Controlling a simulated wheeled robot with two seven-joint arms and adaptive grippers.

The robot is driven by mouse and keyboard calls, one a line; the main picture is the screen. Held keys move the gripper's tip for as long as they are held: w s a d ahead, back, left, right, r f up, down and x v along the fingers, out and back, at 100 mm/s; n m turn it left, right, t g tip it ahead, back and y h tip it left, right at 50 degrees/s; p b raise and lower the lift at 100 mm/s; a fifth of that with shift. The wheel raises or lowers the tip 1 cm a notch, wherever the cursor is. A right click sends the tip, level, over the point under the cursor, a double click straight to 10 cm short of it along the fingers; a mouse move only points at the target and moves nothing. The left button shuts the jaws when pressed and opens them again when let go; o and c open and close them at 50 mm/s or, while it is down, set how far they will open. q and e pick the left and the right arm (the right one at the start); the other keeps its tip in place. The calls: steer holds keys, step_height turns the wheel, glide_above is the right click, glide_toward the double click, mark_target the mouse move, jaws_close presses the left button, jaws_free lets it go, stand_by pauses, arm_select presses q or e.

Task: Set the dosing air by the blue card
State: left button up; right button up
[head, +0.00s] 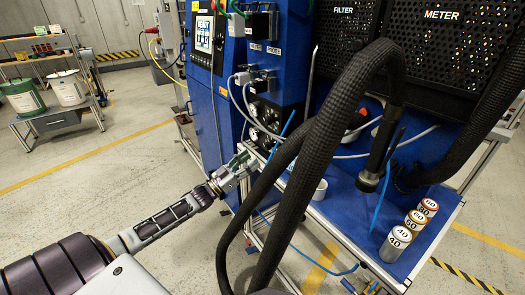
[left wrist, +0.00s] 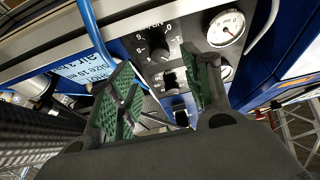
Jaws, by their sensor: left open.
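My left gripper (head: 238,168) is open and empty, in front of the blue cabinet, just below the panel of gauges and knobs (head: 264,118). In the left wrist view its green-padded fingers (left wrist: 163,90) stand apart on either side of a stretch of that panel. A black knob with a numbered scale (left wrist: 158,46) shows beyond and above the gap, apart from the fingers. A round white gauge (left wrist: 226,27) sits to its right, and its reading is too small to tell. A light-blue card (left wrist: 88,68) with "air 3" and a size line is partly hidden by the left finger.
Thick black hoses (head: 328,140) hang across the head view, right of my left gripper. Labelled cans (head: 415,220) stand on the blue shelf (head: 345,215) at right. A thin blue tube (left wrist: 90,28) crosses near the card. The floor at left is open.

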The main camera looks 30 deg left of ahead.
mark_target(265, 147)
arm_select(q)
steer(key=x, duration=0.3)
steer(key=shift+w+d, duration=0.1)
steer(key=shift+b+x, duration=0.4)
steer(key=shift+x, duration=0.5)
steer(key=shift+w+d+r, duration=0.15)
steer(key=shift+w+r, duration=0.15)
steer(key=shift+w, duration=0.2)
steer(key=shift+w+d+r, duration=0.1)
steer(key=shift+w+d, duration=0.05)
steer(key=shift+w, duration=0.3)
arm_select(e)
steer(key=shift+w+a+r, duration=0.15)
steer(key=shift+r, duration=0.55)
arm_select(q)
steer(key=shift+r, duration=0.1)
steer(key=c, duration=0.9)
steer(key=shift+c, duration=0.4)
arm_select(e)
steer(key=shift+w+r, duration=0.15)
steer(key=shift+w, duration=0.1)
